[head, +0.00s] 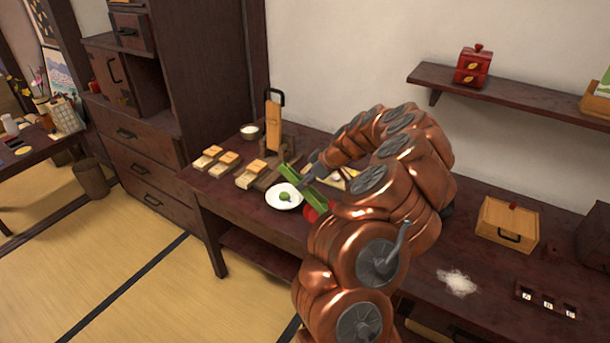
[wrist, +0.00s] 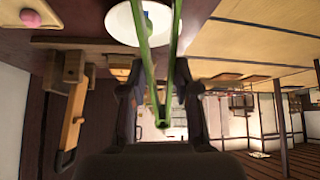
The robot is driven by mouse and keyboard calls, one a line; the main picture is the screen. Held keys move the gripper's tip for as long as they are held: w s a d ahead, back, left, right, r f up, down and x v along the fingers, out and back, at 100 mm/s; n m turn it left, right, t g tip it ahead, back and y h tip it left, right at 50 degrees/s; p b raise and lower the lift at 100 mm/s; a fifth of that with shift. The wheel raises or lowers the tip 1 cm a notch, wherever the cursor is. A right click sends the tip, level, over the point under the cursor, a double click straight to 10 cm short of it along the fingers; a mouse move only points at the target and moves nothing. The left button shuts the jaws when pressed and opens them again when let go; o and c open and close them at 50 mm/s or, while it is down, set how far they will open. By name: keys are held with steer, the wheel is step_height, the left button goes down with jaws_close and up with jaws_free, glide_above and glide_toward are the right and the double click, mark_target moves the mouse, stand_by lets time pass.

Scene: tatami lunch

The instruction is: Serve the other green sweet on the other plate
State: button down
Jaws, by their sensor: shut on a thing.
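My gripper (wrist: 155,82) is shut on a pair of green tongs (wrist: 147,60), whose two arms spread apart away from me. In the head view my gripper (head: 312,171) holds the tongs (head: 290,173) just above and beside a white plate (head: 271,199). A small green sweet (head: 285,196) shows on or just over this plate; I cannot tell if the tongs touch it. No second plate is clearly visible.
Small wooden blocks with pale tops (head: 207,158) stand left on the dark table (head: 235,205), by a white bowl (head: 249,132) and an upright wooden piece (head: 273,125). A red object (head: 311,213) is partly hidden behind my arm. A pink sweet (wrist: 30,18) shows.

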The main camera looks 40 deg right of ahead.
steer(key=shift+f, duration=0.15)
steer(key=c, duration=1.2)
jaws_free()
steer(key=shift+c, duration=0.2)
step_height(320, 180, up, 10)
steer(key=b, duration=0.2)
